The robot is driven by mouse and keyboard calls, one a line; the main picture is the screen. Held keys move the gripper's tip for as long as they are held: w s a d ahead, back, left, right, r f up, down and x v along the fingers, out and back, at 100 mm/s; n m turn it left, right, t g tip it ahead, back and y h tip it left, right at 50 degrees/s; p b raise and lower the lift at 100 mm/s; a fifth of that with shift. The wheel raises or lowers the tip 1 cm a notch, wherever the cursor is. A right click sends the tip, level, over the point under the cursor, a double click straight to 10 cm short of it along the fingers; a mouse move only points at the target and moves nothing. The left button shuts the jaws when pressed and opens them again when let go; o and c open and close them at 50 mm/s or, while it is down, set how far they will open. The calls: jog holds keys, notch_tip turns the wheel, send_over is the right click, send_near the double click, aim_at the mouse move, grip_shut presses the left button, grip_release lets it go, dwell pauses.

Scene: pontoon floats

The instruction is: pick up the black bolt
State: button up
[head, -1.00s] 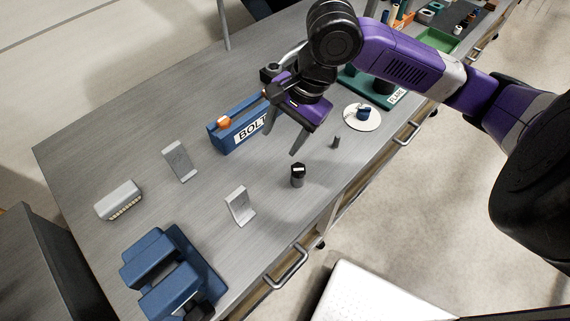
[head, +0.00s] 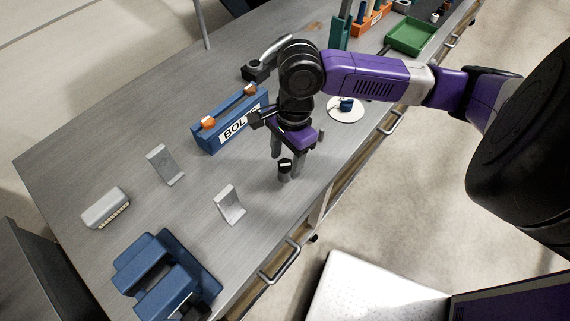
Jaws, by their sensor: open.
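A short dark upright piece with a black head and a pale mark on top, which looks like the black bolt (head: 284,172), stands on the grey bench near its front edge. My gripper (head: 286,161) points down over it with its fingers apart. One finger is to the left of the bolt's head and the other is to its right or just behind. I cannot tell whether either finger touches it. The bolt's head and part of its side show between the fingers.
A blue bin labelled BOLTS (head: 207,139) stands behind left. A grey angled bracket (head: 229,204) is close at front left, and a small grey piece (head: 321,135) is at right. A white disc (head: 345,116) with a blue item lies beyond.

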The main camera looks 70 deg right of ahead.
jog(key=shift+f, duration=0.35)
jog(key=shift+c, duration=0.5)
grip_shut()
jog(key=shift+r, duration=0.15)
